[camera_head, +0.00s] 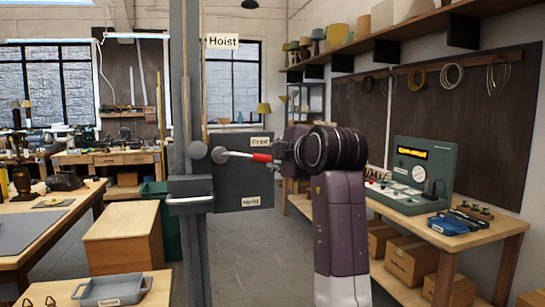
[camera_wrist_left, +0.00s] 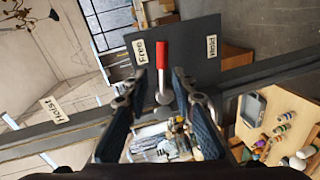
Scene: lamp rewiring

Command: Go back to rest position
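A hoist post with a dark plate (camera_head: 240,180) stands left of centre in the head view. A lever with a red handle (camera_head: 262,158) juts right from its round pivot, nearly level and closer to the "Free" label (camera_head: 260,141) than to the "Held" label (camera_head: 251,201). My left gripper (camera_wrist_left: 162,88) is open in the left wrist view. The red handle (camera_wrist_left: 162,54) shows in the gap between its fingers, with no visible finger contact. In the head view my wrist hides most of this gripper, just right of the handle. My right gripper is not in view.
A bench (camera_head: 480,238) with a green tester box (camera_head: 424,165) stands at right. A wooden cabinet (camera_head: 125,238) and a table holding a grey tray (camera_head: 112,290) are at left. Open floor (camera_head: 280,230) shows beyond my arm.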

